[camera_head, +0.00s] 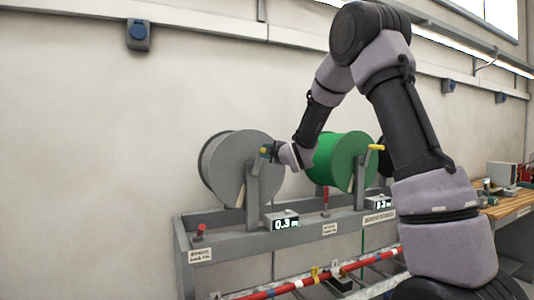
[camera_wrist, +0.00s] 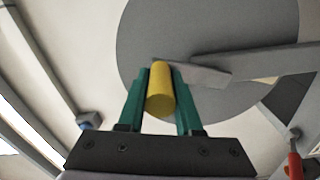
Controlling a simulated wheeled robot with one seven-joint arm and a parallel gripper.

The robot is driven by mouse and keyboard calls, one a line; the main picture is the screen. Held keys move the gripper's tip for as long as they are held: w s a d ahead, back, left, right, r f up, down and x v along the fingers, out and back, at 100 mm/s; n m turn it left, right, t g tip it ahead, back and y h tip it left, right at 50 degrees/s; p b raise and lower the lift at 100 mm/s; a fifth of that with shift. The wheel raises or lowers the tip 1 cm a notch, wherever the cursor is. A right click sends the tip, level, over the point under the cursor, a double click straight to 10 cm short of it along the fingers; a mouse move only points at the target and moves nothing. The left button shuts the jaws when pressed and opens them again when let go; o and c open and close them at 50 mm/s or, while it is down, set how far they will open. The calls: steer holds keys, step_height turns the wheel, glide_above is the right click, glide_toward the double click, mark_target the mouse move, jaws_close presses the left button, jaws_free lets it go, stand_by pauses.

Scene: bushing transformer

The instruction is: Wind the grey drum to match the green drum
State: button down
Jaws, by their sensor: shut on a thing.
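The grey drum (camera_head: 232,163) sits on the left of a grey stand, and its flat side fills the middle of the wrist view (camera_wrist: 215,30). Its crank arm (camera_wrist: 200,73) ends in a yellow handle (camera_wrist: 160,90). My gripper (camera_head: 267,151) is shut on this handle, with a green finger on each side of it in the wrist view (camera_wrist: 159,92). The green drum (camera_head: 342,160) sits to the right on the same stand, with its own yellow handle (camera_head: 376,147). The display (camera_head: 282,220) below the grey drum reads 0.3 m. The display (camera_head: 380,202) below the green drum is partly hidden by my arm.
A red lever (camera_head: 200,230) stands at the stand's left corner and another red lever (camera_head: 325,197) between the drums. A red bar (camera_head: 310,280) runs low along the front. A wooden bench (camera_head: 510,203) stands at the right.

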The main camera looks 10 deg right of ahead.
steer(key=shift+a+r, duration=0.15)
steer(key=c, duration=0.6)
jaws_free()
steer(key=v, duration=1.1)
steer(key=shift+w, duration=0.1)
